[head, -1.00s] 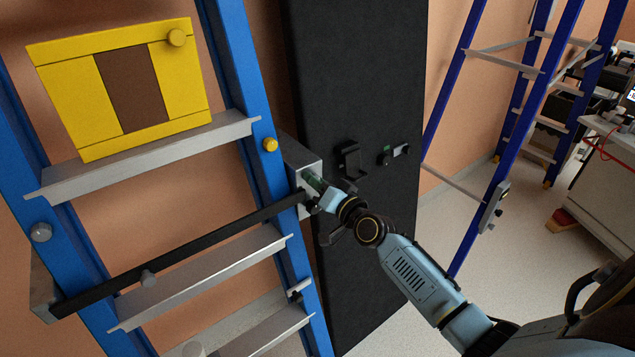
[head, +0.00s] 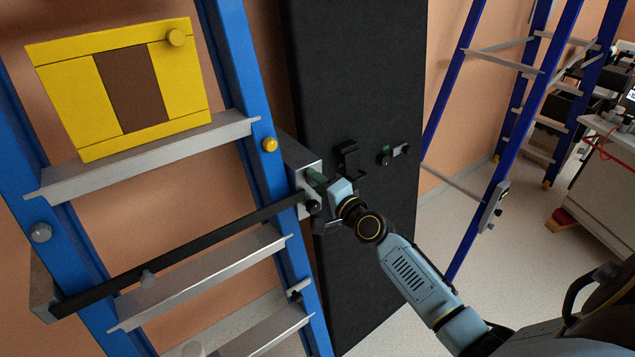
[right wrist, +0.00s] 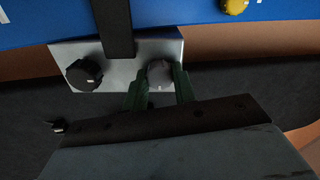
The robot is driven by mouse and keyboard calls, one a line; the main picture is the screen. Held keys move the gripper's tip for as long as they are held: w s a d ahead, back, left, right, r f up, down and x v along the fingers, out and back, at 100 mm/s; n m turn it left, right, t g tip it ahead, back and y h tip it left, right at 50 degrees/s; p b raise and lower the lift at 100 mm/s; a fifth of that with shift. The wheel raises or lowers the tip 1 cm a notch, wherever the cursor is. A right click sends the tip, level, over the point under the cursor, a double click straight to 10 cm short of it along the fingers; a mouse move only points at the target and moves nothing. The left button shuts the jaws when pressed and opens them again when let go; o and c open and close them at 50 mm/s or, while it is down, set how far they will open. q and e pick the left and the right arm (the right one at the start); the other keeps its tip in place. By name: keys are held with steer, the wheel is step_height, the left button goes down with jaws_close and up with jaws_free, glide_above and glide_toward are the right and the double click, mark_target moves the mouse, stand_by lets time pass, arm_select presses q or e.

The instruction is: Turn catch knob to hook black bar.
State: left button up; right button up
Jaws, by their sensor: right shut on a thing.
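The black bar (head: 190,249) runs slantwise across the blue ladder, and its upper right end meets a light metal plate (head: 301,181) on a bracket at the right rail. In the right wrist view the plate (right wrist: 130,49) carries the bar's end (right wrist: 113,25), a black knob (right wrist: 84,74) and a round grey knob (right wrist: 160,74). The black knob also shows in the head view (head: 314,207). My right gripper (head: 317,179) is at the plate; its green fingers (right wrist: 158,87) are shut on the grey knob, one on each side. My left gripper is out of view.
A yellow and brown panel (head: 127,87) stands on an upper rung. A tall black panel (head: 350,80) with a hook (head: 348,160) and a small latch (head: 395,154) stands close behind my right gripper. Another blue ladder (head: 520,70) is at the right, with clear floor before it.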

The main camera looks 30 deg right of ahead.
stand_by(0.4)
steer(key=o, duration=1)
steer(key=s+d+b, duration=0.1)
steer(key=s, duration=1.2)
steer(key=shift+s, duration=0.15)
